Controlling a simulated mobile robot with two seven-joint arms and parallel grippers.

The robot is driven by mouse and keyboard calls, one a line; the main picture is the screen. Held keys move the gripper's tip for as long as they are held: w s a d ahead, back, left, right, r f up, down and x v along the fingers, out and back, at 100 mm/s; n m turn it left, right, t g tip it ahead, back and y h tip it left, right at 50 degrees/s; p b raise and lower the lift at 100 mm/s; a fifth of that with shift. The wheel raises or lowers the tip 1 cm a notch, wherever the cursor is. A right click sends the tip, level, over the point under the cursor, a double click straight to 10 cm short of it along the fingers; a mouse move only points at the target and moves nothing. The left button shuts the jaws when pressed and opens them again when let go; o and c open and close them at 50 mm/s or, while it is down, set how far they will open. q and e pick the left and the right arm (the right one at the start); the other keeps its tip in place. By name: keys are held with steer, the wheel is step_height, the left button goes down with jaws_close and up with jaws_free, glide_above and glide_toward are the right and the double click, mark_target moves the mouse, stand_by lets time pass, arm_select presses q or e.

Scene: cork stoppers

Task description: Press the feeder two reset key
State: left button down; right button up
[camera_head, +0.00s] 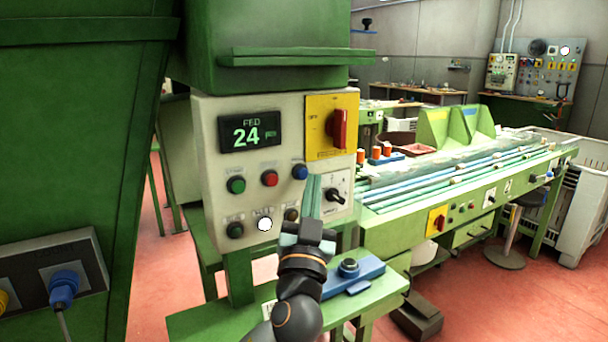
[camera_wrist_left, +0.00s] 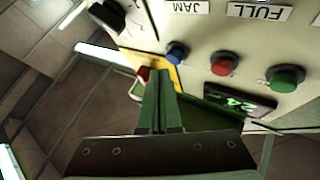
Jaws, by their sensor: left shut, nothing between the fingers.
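A pale control panel (camera_head: 212,165) carries a lit display (camera_head: 248,131) reading 24. Below it are a green button (camera_head: 236,185), a red button (camera_head: 269,178) and a blue button (camera_head: 300,172). Their small labels are too blurred to read, so I cannot tell which is marked reset. In the left wrist view the blue button (camera_wrist_left: 177,53) shows beside the red one (camera_wrist_left: 224,63) and the green one (camera_wrist_left: 287,78). My left gripper (camera_head: 314,178) is shut and empty, its fingertips just right of and below the blue button in the picture. Contact with the panel cannot be seen.
A yellow plate with a red rotary switch (camera_head: 339,130) is above right of the buttons; a black selector (camera_head: 336,196) is below it. A white lamp (camera_head: 265,224) is lower. A conveyor bench (camera_head: 470,200) stands right.

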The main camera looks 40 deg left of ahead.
stand_by(0.8)
arm_select(q)
steer(key=shift+w+a, duration=0.15)
steer(key=shift+a, duration=0.25)
steer(key=shift+w+a+b, duration=0.15)
steer(key=shift+a+b, duration=0.2)
steer(key=shift+a, duration=0.05)
stand_by(0.6)
steer(key=shift+d, duration=0.1)
steer(key=shift+s+d, duration=0.3)
steer(key=shift+d, duration=0.4)
steer(key=d, duration=0.1)
steer(key=s+d+b, duration=0.1)
steer(key=d, duration=0.1)
steer(key=s+d, duration=0.1)
steer(key=shift+d, duration=0.3)
